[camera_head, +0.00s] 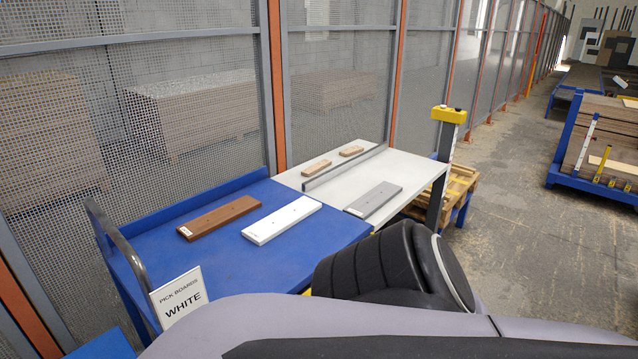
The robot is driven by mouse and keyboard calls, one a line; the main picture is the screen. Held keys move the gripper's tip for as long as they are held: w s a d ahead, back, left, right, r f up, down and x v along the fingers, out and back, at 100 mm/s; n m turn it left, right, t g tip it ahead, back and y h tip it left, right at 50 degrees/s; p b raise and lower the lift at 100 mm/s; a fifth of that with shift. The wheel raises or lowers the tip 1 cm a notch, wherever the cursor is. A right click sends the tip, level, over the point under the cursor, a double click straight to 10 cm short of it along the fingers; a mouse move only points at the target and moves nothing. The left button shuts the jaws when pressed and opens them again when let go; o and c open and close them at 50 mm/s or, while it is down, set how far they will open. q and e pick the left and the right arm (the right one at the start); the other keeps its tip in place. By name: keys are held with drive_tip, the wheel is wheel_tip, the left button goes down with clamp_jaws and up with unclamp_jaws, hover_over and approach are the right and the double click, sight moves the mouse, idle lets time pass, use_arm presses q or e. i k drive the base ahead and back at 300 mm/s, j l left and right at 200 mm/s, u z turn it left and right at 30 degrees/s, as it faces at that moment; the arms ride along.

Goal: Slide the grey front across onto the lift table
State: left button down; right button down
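The grey front (373,201) is a flat grey board with a small label at its near left end. It lies flat on the pale-topped table (412,172), its left end close to the seam with the blue-topped table (290,270). The blue table has a curved grey push handle (120,250) at its left; nothing visible names either table as the lift table. A white board (282,219) and a brown board (219,217) lie on the blue top. Neither gripper is in view. A large arm part of mine fills the lower foreground and hides the near table edge.
A low grey rail (345,167) crosses the pale table, with two small wooden blocks (317,168) behind it. A sign (180,298) reads "PICK BOARDS WHITE". Mesh fencing stands behind both tables. A yellow-topped post (448,116) stands at right.

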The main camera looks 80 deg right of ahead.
sight(372, 201)
drive_tip(key=k+l, duration=0.2)
drive_tip(key=l, duration=0.25)
drive_tip(key=k+l, duration=0.2)
drive_tip(key=l, duration=0.25)
drive_tip(key=k+l, duration=0.2)
drive_tip(key=l, duration=0.3)
drive_tip(key=k+l, duration=0.15)
drive_tip(key=l, duration=0.3)
drive_tip(key=k+l, duration=0.2)
drive_tip(key=l, duration=0.25)
drive_tip(key=k+l, duration=0.2)
drive_tip(key=l, duration=0.25)
drive_tip(key=k+l, duration=0.2)
drive_tip(key=l, duration=0.25)
drive_tip(key=k+l, duration=0.2)
drive_tip(key=l, duration=0.25)
